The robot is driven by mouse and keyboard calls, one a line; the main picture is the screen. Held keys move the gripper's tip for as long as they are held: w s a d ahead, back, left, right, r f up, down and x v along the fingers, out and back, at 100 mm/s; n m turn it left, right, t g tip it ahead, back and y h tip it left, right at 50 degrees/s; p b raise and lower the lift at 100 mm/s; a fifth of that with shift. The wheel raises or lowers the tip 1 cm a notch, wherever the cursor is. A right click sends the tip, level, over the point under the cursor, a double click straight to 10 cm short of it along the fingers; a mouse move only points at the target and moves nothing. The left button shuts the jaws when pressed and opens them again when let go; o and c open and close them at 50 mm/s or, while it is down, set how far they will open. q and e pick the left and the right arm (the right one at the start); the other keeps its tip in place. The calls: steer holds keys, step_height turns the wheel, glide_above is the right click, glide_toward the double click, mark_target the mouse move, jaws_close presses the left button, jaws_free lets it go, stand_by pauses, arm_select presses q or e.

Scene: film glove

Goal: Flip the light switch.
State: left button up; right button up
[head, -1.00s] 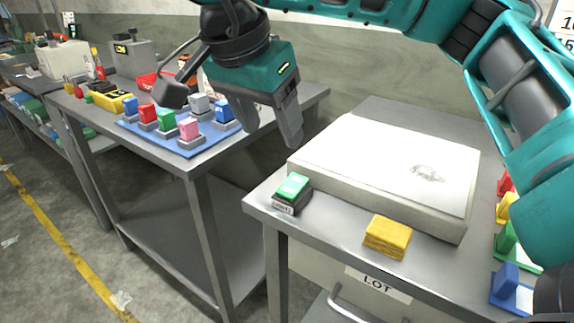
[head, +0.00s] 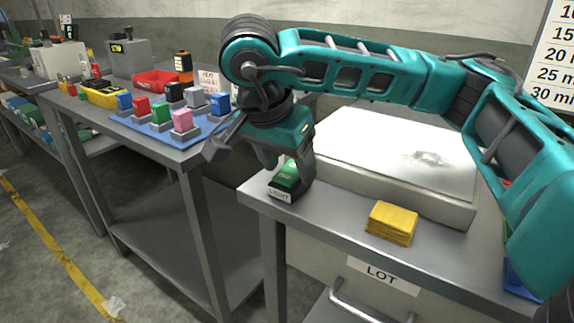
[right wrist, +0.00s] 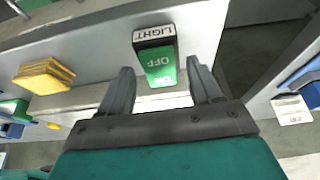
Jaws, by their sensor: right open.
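The light switch (head: 288,182) is a green rocker on a dark base with a "LIGHT" label, at the front left corner of the right-hand table. In the right wrist view the switch (right wrist: 158,62) shows "OFF" and "ON" lettering and sits beyond the fingertips, between their lines. My right gripper (head: 287,178) is open and points down at the switch, with one finger partly covering it in the head view. The gripper (right wrist: 160,75) shows both fingers apart with nothing held between them. I cannot tell whether a finger touches the switch. My left gripper is not in view.
A white light panel (head: 385,150) lies behind the switch. A gap separates this table from the left one, which holds a blue mat (head: 160,130) with several coloured blocks.

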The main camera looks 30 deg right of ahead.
steer(key=shift+c, duration=0.7)
steer(key=c, duration=0.9)
steer(key=shift+d+r+y+p, duration=0.1)
steer(key=shift+d+y+p, duration=0.2)
steer(key=shift+y, duration=0.2)
steer(key=shift+w+d+g+y, duration=0.1)
steer(key=shift+g+y, duration=0.3)
steer(key=shift+y, duration=0.3)
steer(key=shift+w+d+g+y, duration=0.1)
steer(key=shift+g+y, duration=0.3)
steer(key=shift+y, duration=0.3)
steer(key=o, duration=1)
steer(key=shift+o, duration=0.2)
steer(key=shift+r+p, duration=0.1)
steer(key=shift+p, duration=0.2)
